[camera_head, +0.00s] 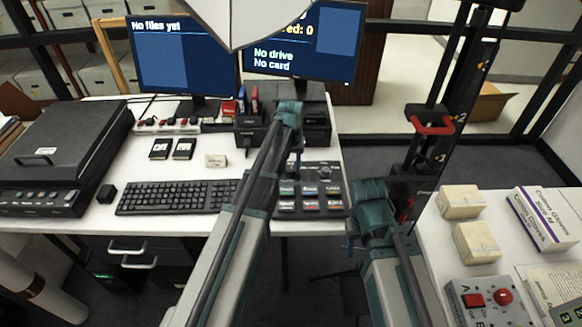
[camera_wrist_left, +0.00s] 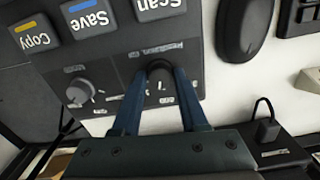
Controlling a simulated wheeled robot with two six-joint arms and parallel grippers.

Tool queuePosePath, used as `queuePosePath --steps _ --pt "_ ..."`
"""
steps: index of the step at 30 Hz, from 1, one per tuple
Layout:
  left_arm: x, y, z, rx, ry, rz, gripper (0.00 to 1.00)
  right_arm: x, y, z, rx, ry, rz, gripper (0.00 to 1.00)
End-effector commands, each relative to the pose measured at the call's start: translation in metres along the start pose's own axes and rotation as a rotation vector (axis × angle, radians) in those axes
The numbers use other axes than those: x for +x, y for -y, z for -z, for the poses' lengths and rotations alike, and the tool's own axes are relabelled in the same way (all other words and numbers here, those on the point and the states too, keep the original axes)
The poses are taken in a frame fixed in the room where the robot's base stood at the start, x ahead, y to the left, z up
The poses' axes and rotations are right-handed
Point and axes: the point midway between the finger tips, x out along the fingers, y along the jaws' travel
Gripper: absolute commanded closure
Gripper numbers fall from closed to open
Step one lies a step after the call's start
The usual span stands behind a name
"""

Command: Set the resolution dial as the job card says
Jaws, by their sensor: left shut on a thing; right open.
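The black control panel (camera_head: 337,212) lies on the desk at its right front. My left gripper (camera_head: 297,165) reaches down over its back part. In the left wrist view, the gripper (camera_wrist_left: 160,90) is shut around a dark dial (camera_wrist_left: 160,72) on the panel (camera_wrist_left: 215,45). Small white markings ring this dial, too small to read, and the fingers hide its sides. A second, grey knob (camera_wrist_left: 78,92) sits beside it, apart from the fingers. My right gripper (camera_head: 355,238) is open and empty, right of the panel. I cannot tell which paper is the job card.
Scan, Save and Copy keys (camera_wrist_left: 88,18) line the panel. A keyboard (camera_head: 180,197), mouse (camera_wrist_left: 240,28), small white card (camera_head: 215,161) and flatbed scanner (camera_head: 65,150) share the desk. Two monitors (camera_head: 185,60) stand behind. The right table holds boxes (camera_head: 462,201), papers (camera_head: 550,290) and a button box (camera_head: 480,318).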

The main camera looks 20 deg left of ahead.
Motion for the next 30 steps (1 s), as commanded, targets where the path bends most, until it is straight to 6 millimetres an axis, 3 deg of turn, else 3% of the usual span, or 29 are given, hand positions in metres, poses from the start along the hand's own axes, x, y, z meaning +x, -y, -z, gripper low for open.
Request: queuePosePath --steps 18,30 --pt "0.0001 0.0 -0.0001 0.555 0.0 0.0 1.0 0.0001 0.0 0.0 0.0 0.0 0.0 0.5" --pt "0.0001 0.0001 -0.0001 0.762 0.0 0.0 1.0 0.0001 0.0 0.0 0.0 0.0 0.0 0.5"
